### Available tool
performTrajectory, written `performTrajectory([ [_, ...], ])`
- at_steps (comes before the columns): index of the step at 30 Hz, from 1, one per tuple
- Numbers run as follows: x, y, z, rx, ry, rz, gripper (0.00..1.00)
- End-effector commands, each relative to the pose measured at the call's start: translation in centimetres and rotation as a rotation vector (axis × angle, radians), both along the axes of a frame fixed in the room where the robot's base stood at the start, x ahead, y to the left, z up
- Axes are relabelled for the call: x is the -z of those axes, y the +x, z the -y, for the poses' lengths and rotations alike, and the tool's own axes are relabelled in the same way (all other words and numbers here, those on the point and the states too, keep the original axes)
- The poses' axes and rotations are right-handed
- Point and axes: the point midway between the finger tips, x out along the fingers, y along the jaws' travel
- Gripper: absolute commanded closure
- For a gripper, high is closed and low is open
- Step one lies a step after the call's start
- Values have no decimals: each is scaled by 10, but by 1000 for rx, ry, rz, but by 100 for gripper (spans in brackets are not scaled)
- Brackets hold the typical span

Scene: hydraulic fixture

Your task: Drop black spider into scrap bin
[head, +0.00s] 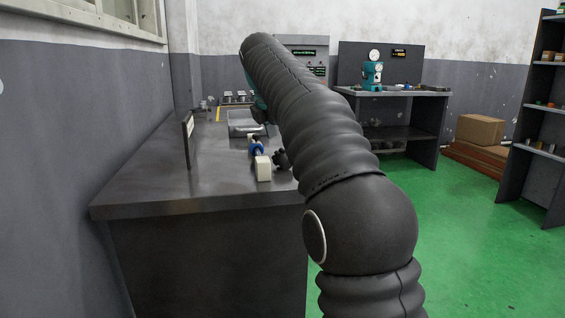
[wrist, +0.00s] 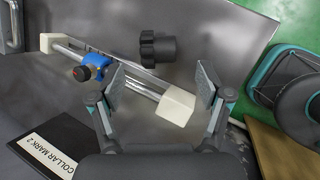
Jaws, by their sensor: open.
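The black spider (wrist: 157,47) is a small dark lobed piece lying on the grey bench top in the wrist view, beyond my fingertips. In the head view the spider (head: 280,159) shows at the bench's right side, partly behind my arm. My gripper (wrist: 160,80) is open and empty, its two fingers spread apart. The spider lies ahead of the gap between them, not touching either finger. In the head view my arm hides the gripper. I cannot identify a scrap bin for certain in either view.
A rod fixture with white end blocks (wrist: 174,106) and a blue clamp (wrist: 92,66) lies beside the spider, crossing below my fingers. A "COLLAR MARK 2" plate (wrist: 48,150) is at lower left. A grey metal tray (head: 240,130) sits farther back; the bench front (head: 150,190) is clear.

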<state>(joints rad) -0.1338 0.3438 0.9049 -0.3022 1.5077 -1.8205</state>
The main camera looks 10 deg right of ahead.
Motion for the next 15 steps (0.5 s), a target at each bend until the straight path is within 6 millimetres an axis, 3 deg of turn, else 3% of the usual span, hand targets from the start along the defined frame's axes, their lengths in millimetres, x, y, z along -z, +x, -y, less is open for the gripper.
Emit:
performTrajectory([
  [8,13,6,4,1,0,-1,23],
  [15,41,20,13,1,0,-1,23],
])
